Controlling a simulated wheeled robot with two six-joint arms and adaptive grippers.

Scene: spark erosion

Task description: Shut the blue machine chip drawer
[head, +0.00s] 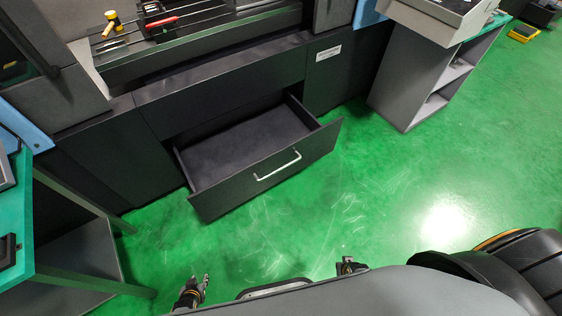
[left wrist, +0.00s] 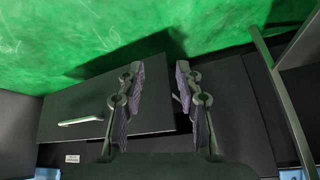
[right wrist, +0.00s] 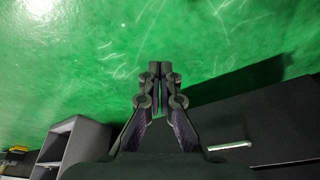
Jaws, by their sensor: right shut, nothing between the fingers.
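The machine's chip drawer (head: 230,195) is dark grey, with a pale bar handle (head: 277,166). It is pulled out from the dark machine base (head: 222,85), and its inside looks empty. The drawer front also shows in the left wrist view (left wrist: 72,106) and the right wrist view (right wrist: 262,112). My left gripper (head: 200,284) is open and empty, low over the floor in front of the drawer, apart from it. My right gripper (head: 348,265) is further right, also apart from the drawer. In the right wrist view its fingers (right wrist: 157,68) are shut together on nothing.
A grey shelf unit (head: 395,92) stands right of the machine. A teal-topped bench (head: 24,205) with legs stands at the left, near the drawer's left side. The green floor (head: 370,205) in front of the drawer is clear. A yellow item (head: 523,33) lies far right.

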